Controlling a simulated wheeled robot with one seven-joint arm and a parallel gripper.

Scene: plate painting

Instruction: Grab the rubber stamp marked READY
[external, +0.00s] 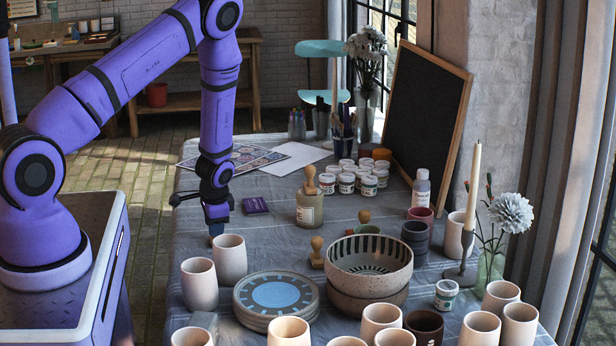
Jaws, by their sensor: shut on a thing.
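My gripper (217,214) points down over the left part of the table, just behind the pale cups. It is shut on a small blue and tan object (216,230), mostly hidden by the fingers; I cannot tell whether it is a stamp. A wooden-handled piece that looks like a stamp (317,252) stands left of the striped bowl. Another similar wooden piece (364,217) stands behind that bowl. No READY marking is readable on any of them.
A purple ink pad (255,204) lies right of my gripper. Pale cups (230,260) stand close in front of it. Stacked plates (277,296), a striped bowl (370,262) and a stoppered bottle (310,206) are to the right. The cloth behind the ink pad is fairly clear.

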